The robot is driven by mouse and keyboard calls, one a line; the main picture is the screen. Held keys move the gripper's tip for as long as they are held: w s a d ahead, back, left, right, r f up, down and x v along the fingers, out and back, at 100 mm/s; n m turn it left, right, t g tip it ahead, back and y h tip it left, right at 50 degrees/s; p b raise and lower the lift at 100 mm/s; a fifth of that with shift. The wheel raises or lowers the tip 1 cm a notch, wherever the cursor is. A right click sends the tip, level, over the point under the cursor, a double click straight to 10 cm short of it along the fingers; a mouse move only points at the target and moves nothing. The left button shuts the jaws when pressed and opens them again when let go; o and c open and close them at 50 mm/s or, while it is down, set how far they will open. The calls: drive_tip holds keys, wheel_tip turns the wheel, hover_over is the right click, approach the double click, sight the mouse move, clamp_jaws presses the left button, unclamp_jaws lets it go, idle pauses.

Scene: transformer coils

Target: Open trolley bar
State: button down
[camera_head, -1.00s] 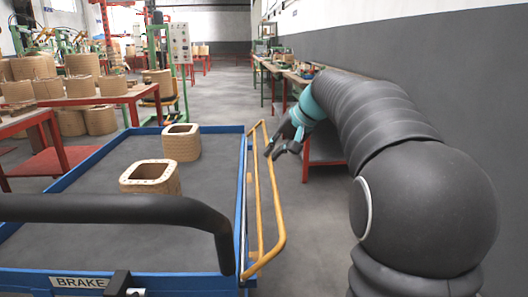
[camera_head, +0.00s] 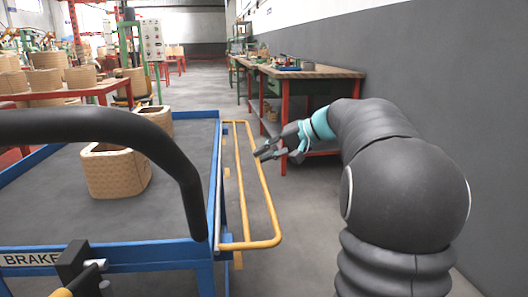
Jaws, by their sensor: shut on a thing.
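The yellow trolley bar (camera_head: 268,205) is a long rail frame on the right side of the blue trolley (camera_head: 213,190). It stands out to the right from the trolley edge, at about deck height. My gripper (camera_head: 262,153) comes in from the right and is shut on the bar's outer rail, toward its far half. The fingertips partly hide the rail there. Two tan wound coils (camera_head: 117,172) sit on the grey trolley deck, the nearer one partly behind the black handle (camera_head: 165,140).
A BRAKE label (camera_head: 32,259) and a black latch (camera_head: 78,268) are at the trolley's near end. A workbench (camera_head: 310,75) with red legs stands beyond my gripper, along the grey wall.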

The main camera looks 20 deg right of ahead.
drive_tip(key=shift+d+f, duration=0.1)
drive_tip(key=shift+f, duration=0.25)
drive_tip(key=c, duration=1.2)
unclamp_jaws()
drive_tip(key=shift+d, duration=0.15)
drive_tip(key=shift+a, duration=0.2)
drive_tip(key=shift+s+d+r, duration=0.1)
drive_tip(key=v, duration=1.1)
drive_tip(key=shift+s+d+r, duration=0.2)
drive_tip(key=shift+d+r, duration=0.05)
